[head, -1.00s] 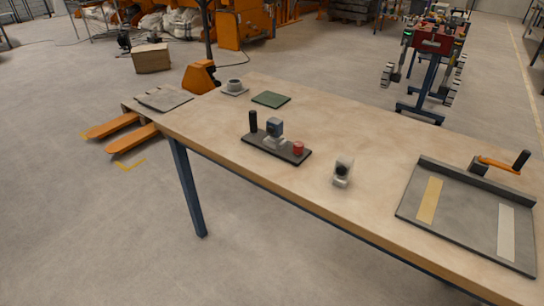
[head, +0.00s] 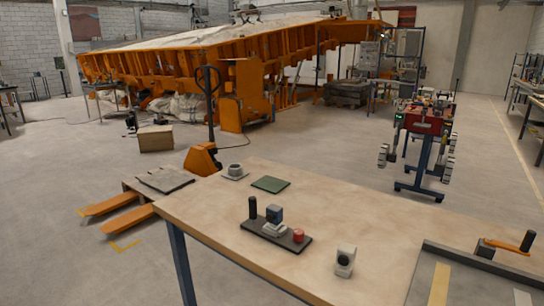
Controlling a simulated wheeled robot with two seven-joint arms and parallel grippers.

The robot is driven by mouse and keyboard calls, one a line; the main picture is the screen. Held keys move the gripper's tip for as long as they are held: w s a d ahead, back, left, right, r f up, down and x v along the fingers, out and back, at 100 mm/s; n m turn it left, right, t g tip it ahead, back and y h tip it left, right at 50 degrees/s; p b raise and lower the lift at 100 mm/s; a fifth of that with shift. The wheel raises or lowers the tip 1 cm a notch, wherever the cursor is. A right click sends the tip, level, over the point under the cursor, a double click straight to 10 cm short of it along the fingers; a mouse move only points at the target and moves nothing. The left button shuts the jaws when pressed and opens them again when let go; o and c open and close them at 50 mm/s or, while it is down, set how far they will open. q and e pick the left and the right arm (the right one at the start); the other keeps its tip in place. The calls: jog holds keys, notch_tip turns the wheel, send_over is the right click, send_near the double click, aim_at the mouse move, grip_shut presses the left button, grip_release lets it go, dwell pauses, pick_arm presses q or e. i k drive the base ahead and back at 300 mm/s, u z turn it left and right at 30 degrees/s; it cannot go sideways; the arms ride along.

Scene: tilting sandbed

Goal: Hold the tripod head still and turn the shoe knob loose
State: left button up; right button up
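On the wooden table (head: 315,215) is a dark base plate (head: 262,234). It bears an upright black handle (head: 253,207), a light stepped mount with a blue-grey block (head: 274,214) on top, and a red knob (head: 298,236) at its right end. This looks like the tripod head; which part is the shoe knob is too small to tell for sure. A small white device with a dark round face (head: 345,260) stands apart on the table, to the right of the plate. Neither of my grippers shows in the head view, and nothing touches the plate assembly.
A grey tray (head: 395,290) with two pale strips and an orange crank (head: 505,247) is at the right. A green mat (head: 271,184) and a grey cup-like piece (head: 235,171) lie at the far left corner. An orange pallet jack (head: 202,160) stands beyond.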

aim_at(298, 233)
jog(key=u, duration=1.7)
jog(key=i, duration=1.75)
jog(key=z, duration=2.85)
